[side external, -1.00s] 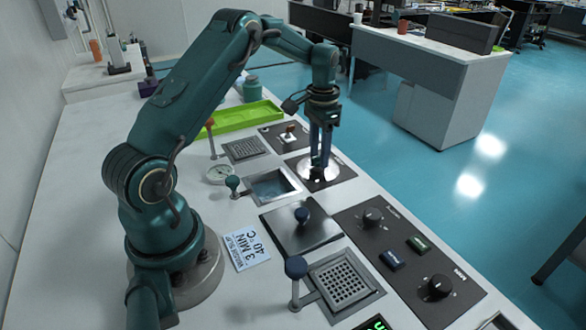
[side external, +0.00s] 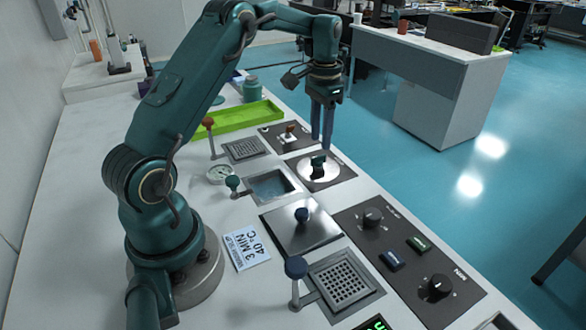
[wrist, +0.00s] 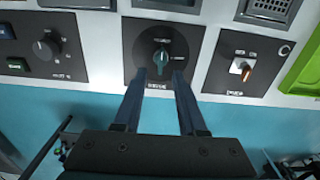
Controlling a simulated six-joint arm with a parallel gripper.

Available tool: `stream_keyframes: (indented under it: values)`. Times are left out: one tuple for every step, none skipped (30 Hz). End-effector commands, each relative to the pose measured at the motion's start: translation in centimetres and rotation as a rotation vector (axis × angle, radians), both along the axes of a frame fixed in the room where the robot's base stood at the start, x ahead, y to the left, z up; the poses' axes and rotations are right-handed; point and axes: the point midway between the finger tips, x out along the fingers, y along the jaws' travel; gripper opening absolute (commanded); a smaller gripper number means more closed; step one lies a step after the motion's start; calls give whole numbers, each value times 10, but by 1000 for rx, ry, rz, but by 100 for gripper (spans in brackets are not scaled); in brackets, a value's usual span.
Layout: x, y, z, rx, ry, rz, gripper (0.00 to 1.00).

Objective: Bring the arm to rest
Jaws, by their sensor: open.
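My gripper (side external: 322,120) is raised above the bench near its right edge, fingers pointing down, open and empty. In the wrist view the two fingers of my gripper (wrist: 161,78) stand apart, with a dark green knob (wrist: 161,60) showing beyond and between them. In the side view this knob (side external: 318,165) stands upright on a round silver plate in a dark panel (side external: 341,176), below my fingertips and apart from them.
A switch panel (side external: 285,136) and a green tray (side external: 235,118) lie behind the knob. A basin (side external: 270,187), a lidded plate (side external: 301,235), a perforated basket (side external: 342,283) and a panel with knobs (side external: 405,262) lie nearer. A white desk (side external: 440,75) stands beyond open floor.

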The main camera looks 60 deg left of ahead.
Motion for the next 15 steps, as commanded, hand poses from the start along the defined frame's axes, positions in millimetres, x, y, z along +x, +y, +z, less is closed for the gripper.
stream_keyframes:
  values:
    - [2, -3, 5, 5, -12, -10, 40]
    - [4, -4, 10, 11, -25, -16, 40]
    - [8, -7, 19, 23, -47, -27, 40]
    - [9, -11, 28, 30, -64, -37, 40]
    - [10, -15, 36, 37, -80, -48, 40]
    - [9, -22, 49, 46, -100, -65, 40]
    - [8, -29, 58, 53, -117, -79, 40]
    - [6, -35, 68, 59, -133, -92, 40]
    - [2, -44, 80, 67, -156, -108, 40]
    - [-2, -51, 88, 73, -174, -119, 40]
    - [-6, -58, 96, 77, -190, -127, 40]
    - [-12, -66, 105, 81, -210, -137, 40]
    - [-17, -73, 112, 84, -225, -144, 40]
    - [-22, -79, 118, 88, -241, -150, 40]
    - [-29, -87, 125, 91, -262, -157, 40]
